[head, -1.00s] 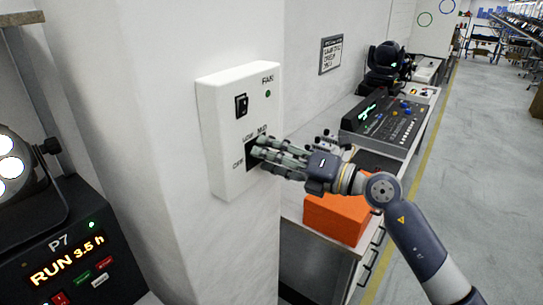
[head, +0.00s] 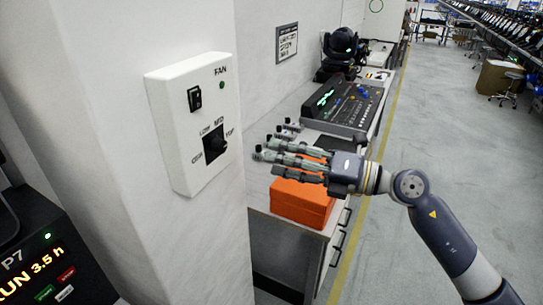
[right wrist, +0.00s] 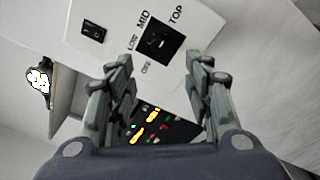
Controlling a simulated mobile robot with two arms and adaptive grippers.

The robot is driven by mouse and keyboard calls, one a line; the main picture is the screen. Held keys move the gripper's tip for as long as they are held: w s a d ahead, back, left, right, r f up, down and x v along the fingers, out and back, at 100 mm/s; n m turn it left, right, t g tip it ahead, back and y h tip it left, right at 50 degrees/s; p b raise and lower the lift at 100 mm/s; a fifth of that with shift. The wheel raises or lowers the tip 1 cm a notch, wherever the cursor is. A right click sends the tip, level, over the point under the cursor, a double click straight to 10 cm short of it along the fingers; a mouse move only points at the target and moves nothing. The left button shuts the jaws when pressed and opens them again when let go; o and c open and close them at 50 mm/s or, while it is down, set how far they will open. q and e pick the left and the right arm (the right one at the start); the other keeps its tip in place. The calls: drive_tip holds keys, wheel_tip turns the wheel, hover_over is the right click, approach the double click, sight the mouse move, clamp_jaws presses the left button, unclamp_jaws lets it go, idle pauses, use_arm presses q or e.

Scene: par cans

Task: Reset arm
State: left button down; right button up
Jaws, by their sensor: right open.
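A white fan control box (head: 190,120) is fixed to the pillar left of centre in the head view. It has a black rocker switch (head: 195,99), a small green light and a black rotary knob (head: 215,143) with marks LOW, MID and TOP around it. My right gripper (head: 262,150) is open and empty, to the right of the box and apart from it. In the right wrist view the knob (right wrist: 158,42) shows beyond the two open fingers, with nothing between them. My left gripper is not in view.
An orange box (head: 302,200) stands on the bench below my right gripper. A control console (head: 345,105) and a black stage light (head: 342,55) stand farther back. A dark panel reading RUN 3.5 h (head: 40,255) is at lower left.

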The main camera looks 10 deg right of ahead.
drive_tip(key=w+d+f+m+t+h, duration=0.25)
drive_tip(key=f+m, duration=0.25)
drive_tip(key=f, duration=0.3)
drive_tip(key=w+d+f+m+t+h+b, duration=0.1)
drive_tip(key=w+d+f+m+t, duration=0.2)
drive_tip(key=f+m, duration=0.4)
drive_tip(key=w+d+f+m+t+h, duration=0.1)
drive_tip(key=w+d+f+m+h, duration=0.2)
drive_tip(key=f, duration=0.6)
drive_tip(key=s+d+f+m+g+h, duration=0.1)
drive_tip(key=s+d+f+m+h, duration=0.15)
drive_tip(key=f, duration=0.55)
drive_tip(key=s+d+f+m+h, duration=0.15)
drive_tip(key=f+m, duration=0.25)
drive_tip(key=f, duration=0.4)
drive_tip(key=s+d+f+m+g+h, duration=0.1)
drive_tip(key=s+d+f+m+h, duration=0.2)
drive_tip(key=f, duration=0.5)
drive_tip(key=s+d+f+m+g+h+b, duration=0.15)
drive_tip(key=s+f+m+g, duration=0.45)
drive_tip(key=s+f, duration=1.6)
drive_tip(key=s+a+f+m+g, duration=0.2)
drive_tip(key=s+f, duration=0.3)
drive_tip(key=s, duration=0.8)
drive_tip(key=s+a+f+m+g, duration=0.1)
drive_tip(key=s+f+g, duration=0.3)
drive_tip(key=s, duration=1)
drive_tip(key=shift+s+a+f+m+h, duration=0.15)
drive_tip(key=shift+a+f+m+h, duration=0.3)
drive_tip(key=shift+f, duration=0.5)
